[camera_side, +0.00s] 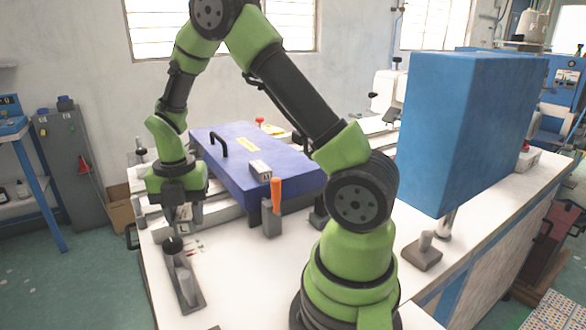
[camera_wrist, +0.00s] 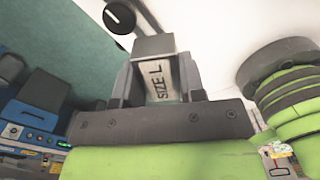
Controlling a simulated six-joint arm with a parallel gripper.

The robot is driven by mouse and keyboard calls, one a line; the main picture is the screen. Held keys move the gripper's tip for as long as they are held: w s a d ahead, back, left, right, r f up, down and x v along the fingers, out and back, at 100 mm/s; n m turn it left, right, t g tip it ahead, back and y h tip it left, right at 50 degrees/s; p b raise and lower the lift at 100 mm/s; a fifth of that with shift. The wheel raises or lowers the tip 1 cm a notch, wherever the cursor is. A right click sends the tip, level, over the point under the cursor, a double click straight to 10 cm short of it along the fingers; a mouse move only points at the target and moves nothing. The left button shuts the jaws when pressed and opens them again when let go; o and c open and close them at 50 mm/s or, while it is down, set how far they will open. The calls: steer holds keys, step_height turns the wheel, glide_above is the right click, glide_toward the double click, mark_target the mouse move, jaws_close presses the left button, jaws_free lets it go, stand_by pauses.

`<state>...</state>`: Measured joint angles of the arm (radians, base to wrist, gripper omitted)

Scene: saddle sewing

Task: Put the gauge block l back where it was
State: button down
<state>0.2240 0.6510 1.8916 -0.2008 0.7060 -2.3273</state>
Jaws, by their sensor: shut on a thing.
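The gauge block l is a pale grey block marked "SIZE L" in the wrist view (camera_wrist: 158,82). My gripper (camera_wrist: 160,76) is shut on it, one finger on each side. In the side view my gripper (camera_side: 184,216) points down at the left end of the white table, and the block shows only small between the fingers. The block is above a narrow grey holder with upright cylinders or close behind it; I cannot tell whether it touches anything. Its original place cannot be told from these frames.
The grey holder (camera_side: 192,301) stands at the front left, with a black round knob (camera_side: 172,244) at its far end. A large blue box (camera_side: 460,130) rises at right.

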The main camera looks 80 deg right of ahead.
steer(key=d+r+m, duration=0.1)
steer(key=d+m, duration=0.1)
steer(key=d, duration=0.4)
steer(key=s+d+r+m, duration=0.1)
steer(key=d+r+m, duration=0.1)
steer(key=d, duration=0.4)
steer(key=s+d+r+m, duration=0.1)
steer(key=d+m, duration=0.1)
steer(key=d, duration=0.4)
steer(key=shift+s+d+r+m, duration=0.1)
steer(key=shift+d+r+m, duration=0.15)
steer(key=shift+m, duration=0.15)
steer(key=s+d+r+m, duration=0.2)
steer(key=s+d+m, duration=0.1)
steer(key=s+d, duration=0.3)
step_height(320, 180, up, 2)
steer(key=m, duration=0.3)
glide_above(297, 165)
step_height(297, 165, down, 9)
steer(key=shift+d+r, duration=0.1)
steer(key=c, duration=0.7)
jaws_free()
